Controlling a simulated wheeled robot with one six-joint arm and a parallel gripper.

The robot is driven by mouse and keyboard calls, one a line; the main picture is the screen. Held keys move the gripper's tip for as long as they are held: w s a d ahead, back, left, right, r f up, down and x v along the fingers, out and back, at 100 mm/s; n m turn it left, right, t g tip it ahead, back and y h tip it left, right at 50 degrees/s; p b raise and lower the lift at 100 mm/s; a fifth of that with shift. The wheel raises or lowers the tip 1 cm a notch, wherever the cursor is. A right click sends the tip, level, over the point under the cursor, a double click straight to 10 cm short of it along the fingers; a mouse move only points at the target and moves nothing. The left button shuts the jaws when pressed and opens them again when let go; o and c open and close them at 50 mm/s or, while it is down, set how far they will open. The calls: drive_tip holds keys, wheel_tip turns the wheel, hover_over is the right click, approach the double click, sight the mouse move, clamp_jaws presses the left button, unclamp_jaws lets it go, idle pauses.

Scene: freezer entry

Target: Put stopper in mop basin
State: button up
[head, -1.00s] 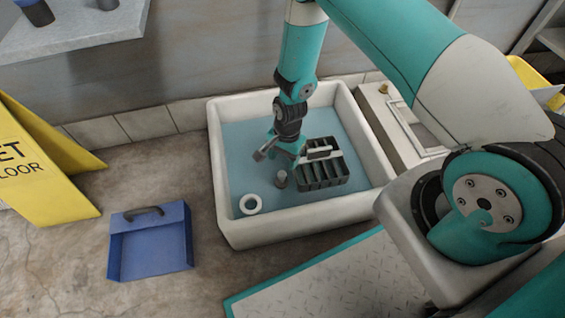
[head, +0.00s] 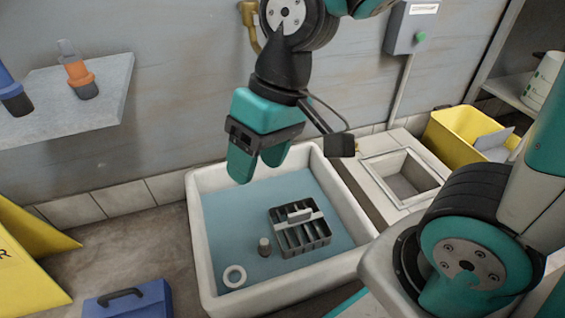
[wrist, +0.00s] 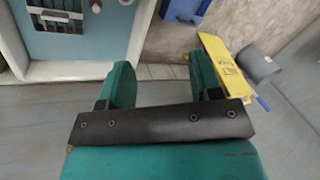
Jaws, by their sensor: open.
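The mop basin (head: 205,235) is a white-rimmed square tub with a blue-grey floor, in the middle of the head view. A small grey cylinder with a darker base, seemingly the stopper (head: 265,246), stands upright on its floor. A white ring (head: 234,276) lies near the basin's front left corner, apart from the cylinder; I cannot tell whether it is the drain. My gripper (head: 258,168) is open and empty, raised well above the basin toward its back left. The wrist view shows its two spread fingers (wrist: 160,75) with nothing between them and part of the basin at upper left.
A grey slotted caddy (head: 287,236) stands in the basin beside the cylinder. A blue tool carrier (head: 130,302) and a yellow floor sign (head: 30,265) are at left. A shelf (head: 95,90) holds two bottle-like items. A floor sink (head: 400,178) and yellow bucket (head: 455,140) are at right.

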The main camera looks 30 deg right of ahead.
drive_tip(key=s+r+n, duration=0.2)
drive_tip(key=s, duration=0.3)
drive_tip(key=shift+s+d+r+n, duration=0.25)
drive_tip(key=shift+d+r+n, duration=0.05)
drive_tip(key=shift+r+n, duration=0.1)
idle(0.7)
